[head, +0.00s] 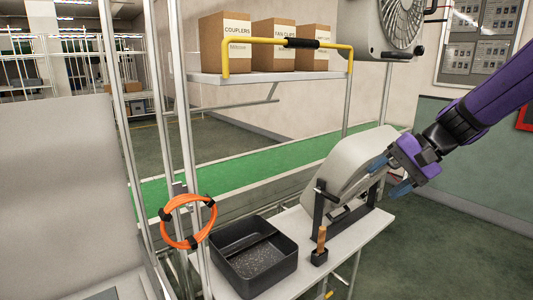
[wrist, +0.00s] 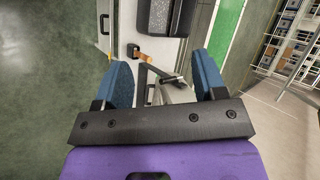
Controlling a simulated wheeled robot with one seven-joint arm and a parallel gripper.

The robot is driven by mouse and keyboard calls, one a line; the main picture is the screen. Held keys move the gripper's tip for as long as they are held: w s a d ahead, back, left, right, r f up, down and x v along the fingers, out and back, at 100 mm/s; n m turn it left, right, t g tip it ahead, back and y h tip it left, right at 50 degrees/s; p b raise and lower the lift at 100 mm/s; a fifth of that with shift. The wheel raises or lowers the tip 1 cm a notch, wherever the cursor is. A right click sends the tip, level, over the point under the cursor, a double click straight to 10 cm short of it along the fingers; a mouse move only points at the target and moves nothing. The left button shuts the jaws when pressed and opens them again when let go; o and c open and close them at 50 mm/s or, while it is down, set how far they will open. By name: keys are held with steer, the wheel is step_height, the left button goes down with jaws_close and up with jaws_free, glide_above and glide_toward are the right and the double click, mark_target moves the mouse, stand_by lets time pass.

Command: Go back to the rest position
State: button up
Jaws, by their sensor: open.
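My gripper (head: 392,178) is at the right of the head view, at the end of my purple arm. It is beside the right side of a grey-white rounded casing (head: 345,168) that stands on a dark bracket. In the wrist view my gripper (wrist: 165,82) shows two blue fingers spread wide apart with nothing held between them. Below it in that view are the table and part of the dark bracket (wrist: 160,74).
A black two-part bin (head: 283,276) and a small black holder with an orange-brown handle (head: 321,242) are on the white table (head: 370,238). An orange cable coil (head: 164,226) hangs on a post. Boxes (head: 272,45) sit on a shelf above a green conveyor belt (head: 230,173).

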steer(key=s+d+r+n+t+h, duration=0.1)
steer(key=s+h, duration=0.1)
steer(key=s, duration=0.5)
steer(key=s+d+r+n+t+h, duration=0.1)
steer(key=s+d+r+n+h, duration=0.1)
steer(key=s, duration=0.5)
steer(key=s+d+r+n+t+h, duration=0.1)
steer(key=s+r+h, duration=0.1)
steer(key=s+h, duration=0.2)
steer(key=s, duration=0.3)
steer(key=shift+s+d+n, duration=0.35)
steer(key=shift+d+n, duration=0.05)
